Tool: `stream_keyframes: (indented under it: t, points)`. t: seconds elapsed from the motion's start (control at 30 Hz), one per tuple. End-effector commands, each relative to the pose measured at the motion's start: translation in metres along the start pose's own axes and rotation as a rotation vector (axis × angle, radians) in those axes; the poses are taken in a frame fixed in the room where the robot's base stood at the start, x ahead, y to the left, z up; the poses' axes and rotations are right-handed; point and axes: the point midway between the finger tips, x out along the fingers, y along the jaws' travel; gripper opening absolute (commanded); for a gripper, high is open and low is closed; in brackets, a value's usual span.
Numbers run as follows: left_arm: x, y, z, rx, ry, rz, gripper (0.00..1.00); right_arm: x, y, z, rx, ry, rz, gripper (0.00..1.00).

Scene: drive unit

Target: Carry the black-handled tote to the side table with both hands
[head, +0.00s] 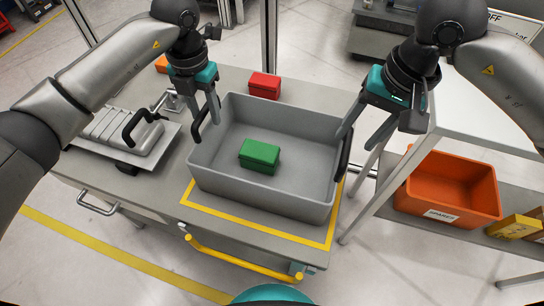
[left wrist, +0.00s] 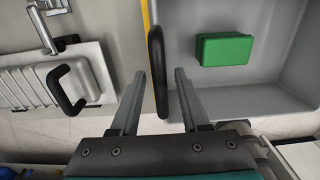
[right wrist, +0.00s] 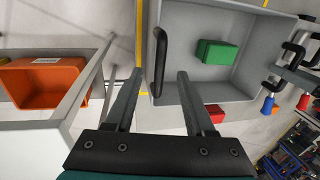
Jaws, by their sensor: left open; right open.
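The grey tote (head: 225,183) stands on the cart top inside a yellow outline, with a green box (head: 260,154) lying in it. Its left black handle (head: 206,124) also shows in the left wrist view (left wrist: 157,70), lying between the fingers. Its right black handle (head: 344,157) shows in the right wrist view (right wrist: 160,60), also between the finger lines. My left gripper (head: 206,113) is open at the left handle, not closed on it. My right gripper (head: 359,143) is open, above and beside the right handle. Contact cannot be told. The side table (head: 485,110) is at the right.
A red box (head: 265,85) sits behind the tote on the cart. A grey case-like part with black handles (head: 125,135) lies left of the tote. An orange bin (head: 450,185) and yellow boxes (head: 515,226) sit on the side table's lower shelf. The cart has a yellow push bar (head: 240,262).

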Motion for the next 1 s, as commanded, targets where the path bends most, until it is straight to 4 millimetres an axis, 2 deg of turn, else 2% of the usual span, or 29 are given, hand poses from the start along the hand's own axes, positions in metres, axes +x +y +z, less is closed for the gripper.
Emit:
stream_keyframes:
  t: [0.1,0.3,0.5,0.77,1.0]
  points:
    - [0.023,-0.001,-0.001,0.000,0.003,-0.001,0.46,0.023,0.000,0.001,0.001,-0.004,0.001,0.55]
    - [0.049,-0.001,0.000,0.000,0.002,-0.002,0.46,0.049,0.000,0.000,0.001,-0.003,0.000,0.55]
    - [0.058,0.000,0.000,0.001,0.000,0.000,0.46,0.058,0.000,0.000,-0.001,0.000,-0.001,0.55]
    - [0.058,0.000,0.000,0.001,0.000,0.000,0.46,0.058,0.000,0.000,0.000,0.000,-0.001,0.55]
    - [0.058,0.000,0.000,0.001,0.000,0.000,0.18,0.058,0.000,0.000,0.000,0.000,0.000,0.28]
